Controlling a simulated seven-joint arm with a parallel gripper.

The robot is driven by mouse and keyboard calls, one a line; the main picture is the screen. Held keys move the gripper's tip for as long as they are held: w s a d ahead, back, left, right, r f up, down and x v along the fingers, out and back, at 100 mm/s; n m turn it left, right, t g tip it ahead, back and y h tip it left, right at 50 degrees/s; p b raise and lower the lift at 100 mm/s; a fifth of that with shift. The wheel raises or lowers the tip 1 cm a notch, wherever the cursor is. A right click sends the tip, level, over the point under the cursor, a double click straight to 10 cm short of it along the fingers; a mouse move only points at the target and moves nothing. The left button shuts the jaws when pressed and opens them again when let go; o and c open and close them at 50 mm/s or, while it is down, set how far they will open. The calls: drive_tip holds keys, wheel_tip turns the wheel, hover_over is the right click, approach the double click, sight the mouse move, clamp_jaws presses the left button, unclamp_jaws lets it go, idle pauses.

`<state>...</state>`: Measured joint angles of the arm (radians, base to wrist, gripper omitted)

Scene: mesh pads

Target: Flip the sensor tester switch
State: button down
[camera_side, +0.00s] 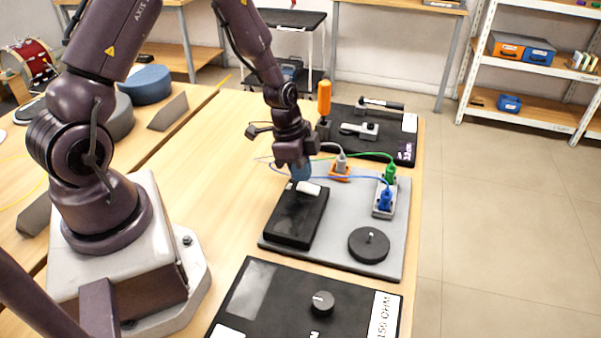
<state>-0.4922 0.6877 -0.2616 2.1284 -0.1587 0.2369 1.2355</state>
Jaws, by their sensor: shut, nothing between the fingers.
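A grey board (340,258) lies on the wooden table. On its left part sits a black box (296,222), which I take for the sensor tester. A small white piece (308,188) shows at the box's far end; I cannot tell whether it is the switch or a label. My gripper (300,179) points down over that far end and is shut and empty, its bluish tips close to the white piece. Whether they touch cannot be told. The gripper hides part of the box's far edge.
Green (390,174) and blue (386,199) plugs with cables stand at the board's right, beside a grey plug on an orange base (339,171). A round black knob (369,245) is at the front right. Black panels lie behind (345,115) and in front (262,322), with an orange-handled tool (324,98) behind.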

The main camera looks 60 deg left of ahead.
sight(295, 188)
drive_tip(key=shift+f, duration=0.55)
drive_tip(key=shift+s+a, duration=0.1)
drive_tip(key=shift+s+a+f, duration=0.1)
drive_tip(key=shift+f, duration=0.25)
drive_tip(key=shift+s+a+f, duration=0.25)
drive_tip(key=shift+s+f, duration=0.05)
drive_tip(key=shift+f, duration=0.15)
drive_tip(key=shift+s, duration=0.1)
